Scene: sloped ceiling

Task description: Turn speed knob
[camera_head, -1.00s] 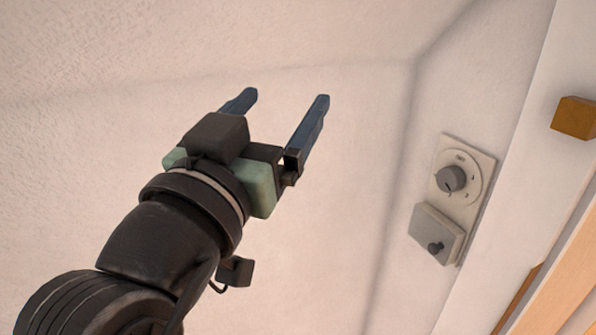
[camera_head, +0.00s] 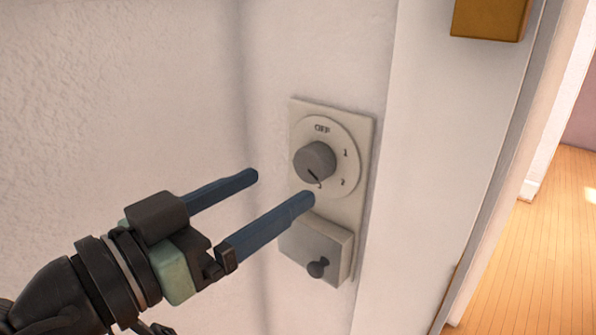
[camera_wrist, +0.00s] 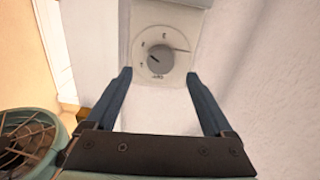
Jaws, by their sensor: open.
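The speed knob (camera_head: 315,161) is a round grey knob on a pale round dial (camera_head: 345,172) marked OFF and with numbers. The dial sits on a cream wall plate (camera_head: 366,128). My gripper (camera_head: 282,187) is open and empty, its two blue fingers pointing toward the plate from the left in the head view. In the wrist view the knob (camera_wrist: 161,59) shows between and beyond the fingertips of my gripper (camera_wrist: 159,75). The fingers appear apart from the knob.
A grey box (camera_head: 318,250) with a small dark knob (camera_head: 318,267) is just below the dial. A white door frame (camera_head: 430,150) stands right of the plate. In the wrist view a green round thing with a grille (camera_wrist: 28,140) is at lower left.

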